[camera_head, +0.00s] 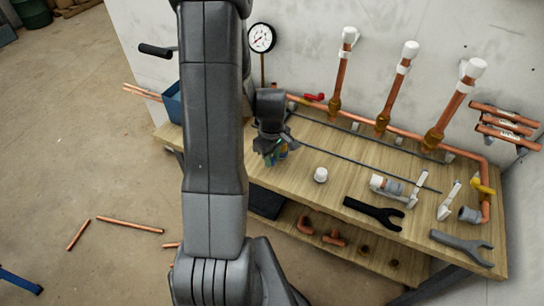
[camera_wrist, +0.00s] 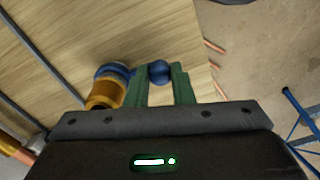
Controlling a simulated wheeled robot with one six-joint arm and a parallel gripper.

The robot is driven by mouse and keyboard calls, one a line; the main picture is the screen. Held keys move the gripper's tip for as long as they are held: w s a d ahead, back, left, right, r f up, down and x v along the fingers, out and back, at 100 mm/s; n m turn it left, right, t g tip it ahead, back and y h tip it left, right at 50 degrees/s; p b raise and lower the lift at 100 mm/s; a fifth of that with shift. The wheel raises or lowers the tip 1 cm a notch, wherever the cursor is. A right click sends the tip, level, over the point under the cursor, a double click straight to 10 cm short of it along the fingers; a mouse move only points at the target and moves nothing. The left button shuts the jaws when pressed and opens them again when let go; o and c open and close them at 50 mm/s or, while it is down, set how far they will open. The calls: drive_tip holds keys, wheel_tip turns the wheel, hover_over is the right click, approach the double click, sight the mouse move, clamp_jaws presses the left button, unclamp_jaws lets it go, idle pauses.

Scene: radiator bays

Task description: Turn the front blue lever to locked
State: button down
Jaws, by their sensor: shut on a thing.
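The front blue lever shows in the wrist view as a round blue knob (camera_wrist: 159,72) beside a brass valve body (camera_wrist: 103,95) with a blue collar (camera_wrist: 112,73). The knob sits between the two green fingers of my gripper (camera_wrist: 161,68), which is shut on it. In the head view my gripper (camera_head: 275,150) points down at the left part of the wooden bench, and only small bits of blue and brass show by its fingers. My arm and gripper hide most of the valve there, and I cannot tell the lever's angle against a locked mark.
On the bench (camera_head: 330,180) are a white cap (camera_head: 320,175), a black wrench (camera_head: 374,212), a grey wrench (camera_head: 462,248) and a fitting with a white handle (camera_head: 400,188). Capped copper risers (camera_head: 340,70) and a gauge (camera_head: 261,38) stand behind. Copper pipes (camera_head: 130,226) lie on the floor.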

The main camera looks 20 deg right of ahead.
drive_tip(key=shift+s+d+n, duration=0.15)
drive_tip(key=shift+n, duration=0.15)
drive_tip(key=shift+s+d+n+b, duration=0.3)
drive_tip(key=shift+n+b, duration=0.3)
drive_tip(key=shift+n, duration=0.2)
drive_tip(key=shift+s+d+n+b, duration=0.3)
drive_tip(key=shift+n+b, duration=0.3)
drive_tip(key=shift+n, duration=0.2)
drive_tip(key=shift+s+d+n+b, duration=0.3)
drive_tip(key=shift+d+n+b, duration=0.35)
drive_tip(key=shift+n, duration=0.65)
drive_tip(key=shift+d, duration=0.1)
drive_tip(key=c, duration=1.3)
unclamp_jaws()
drive_tip(key=shift+o, duration=0.2)
wheel_tip(320, 180, up, 14)
